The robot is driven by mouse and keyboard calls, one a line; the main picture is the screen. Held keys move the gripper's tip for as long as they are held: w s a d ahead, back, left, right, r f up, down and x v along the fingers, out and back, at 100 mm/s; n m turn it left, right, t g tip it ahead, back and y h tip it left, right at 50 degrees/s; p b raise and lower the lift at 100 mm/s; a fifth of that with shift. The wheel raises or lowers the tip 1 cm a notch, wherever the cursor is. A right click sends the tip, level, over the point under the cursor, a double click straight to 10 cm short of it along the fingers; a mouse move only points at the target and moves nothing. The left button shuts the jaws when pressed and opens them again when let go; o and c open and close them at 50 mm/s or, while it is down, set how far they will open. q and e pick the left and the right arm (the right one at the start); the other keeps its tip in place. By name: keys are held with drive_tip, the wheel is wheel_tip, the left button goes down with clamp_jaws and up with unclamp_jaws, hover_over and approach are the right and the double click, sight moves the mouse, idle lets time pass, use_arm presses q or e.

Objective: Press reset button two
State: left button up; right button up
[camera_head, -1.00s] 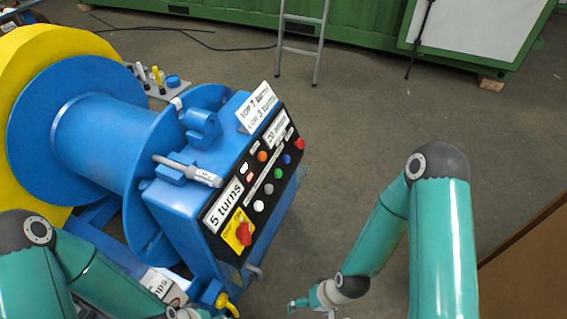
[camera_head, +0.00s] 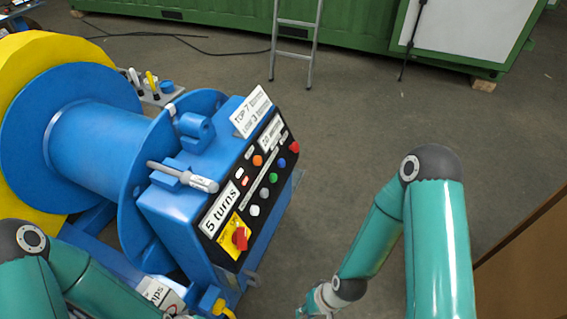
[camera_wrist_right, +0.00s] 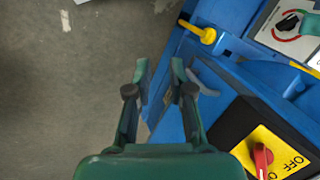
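The black control panel (camera_head: 228,216) slopes on the blue machine. It carries a row of round buttons: white (camera_head: 254,210), grey (camera_head: 264,194), green (camera_head: 273,178), blue (camera_head: 282,163) and red (camera_head: 295,147). An orange button (camera_head: 257,160) sits beside them. I cannot read which is reset button two. A red rotary switch (camera_head: 240,238) sits on a yellow plate; it also shows in the wrist view (camera_wrist_right: 263,158). My right gripper (camera_wrist_right: 160,75) is open and empty, below and right of the panel in the head view. My left arm ends at the bottom edge, its fingers hidden.
A large blue drum (camera_head: 85,150) with a yellow wheel is at the left. A grey-handled rod (camera_head: 190,178) sticks out above the panel. A wooden surface (camera_head: 530,260) borders the right. The floor (camera_head: 375,125) between is clear. A ladder (camera_head: 295,40) stands behind.

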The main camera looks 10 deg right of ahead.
idle(1.3)
use_arm(q)
drive_tip(key=c, duration=0.3)
drive_tip(key=shift+a, duration=0.1)
